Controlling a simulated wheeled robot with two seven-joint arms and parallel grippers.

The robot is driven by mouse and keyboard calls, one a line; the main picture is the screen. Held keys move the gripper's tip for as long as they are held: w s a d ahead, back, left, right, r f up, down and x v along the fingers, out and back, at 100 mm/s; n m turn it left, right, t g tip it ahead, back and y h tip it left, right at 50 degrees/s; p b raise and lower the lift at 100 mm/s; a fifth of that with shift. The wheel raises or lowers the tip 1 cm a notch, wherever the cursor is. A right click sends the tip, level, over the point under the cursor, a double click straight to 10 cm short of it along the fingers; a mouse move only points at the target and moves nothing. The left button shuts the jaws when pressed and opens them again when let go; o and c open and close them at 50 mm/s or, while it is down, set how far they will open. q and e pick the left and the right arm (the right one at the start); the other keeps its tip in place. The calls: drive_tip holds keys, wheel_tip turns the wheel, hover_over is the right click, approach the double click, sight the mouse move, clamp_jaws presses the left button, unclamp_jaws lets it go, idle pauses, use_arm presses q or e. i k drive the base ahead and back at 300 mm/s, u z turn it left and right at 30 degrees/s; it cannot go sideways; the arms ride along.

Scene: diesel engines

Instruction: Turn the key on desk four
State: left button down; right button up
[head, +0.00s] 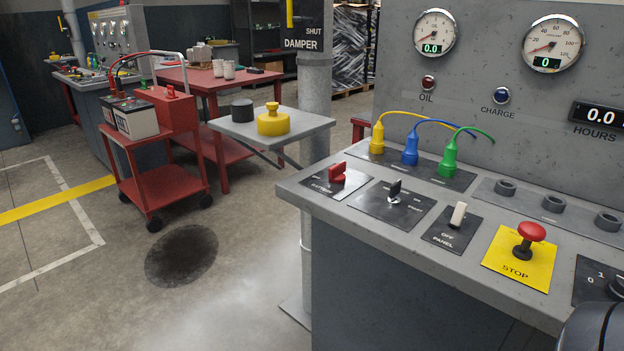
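A grey control desk (331,199) fills the right side of the head view. I cannot read a desk number on it. A small black key (394,189) stands upright in a silver lock on a dark plate (410,209) on the desk top, with the lettering around it hard to read. A red rotary handle (337,174) is on the plate to its left, and a pale toggle switch (458,215) marked PANEL is to its right. Neither gripper's fingers show. A dark rounded part at the bottom right corner seems to be mine.
A red STOP button (529,234) stands on a yellow plate. Yellow (377,138), blue (410,150) and green (448,160) cabled plugs stand behind the key. A grey post (315,96) rises beyond the desk's left edge. A red battery cart (157,163) stands left; open floor lies in front.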

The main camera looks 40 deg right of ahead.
sight(393, 200)
drive_tip(key=u, duration=0.35)
drive_tip(key=k, duration=0.9)
drive_tip(key=z, duration=1.2)
drive_tip(key=i, duration=0.35)
drive_tip(key=z, duration=0.05)
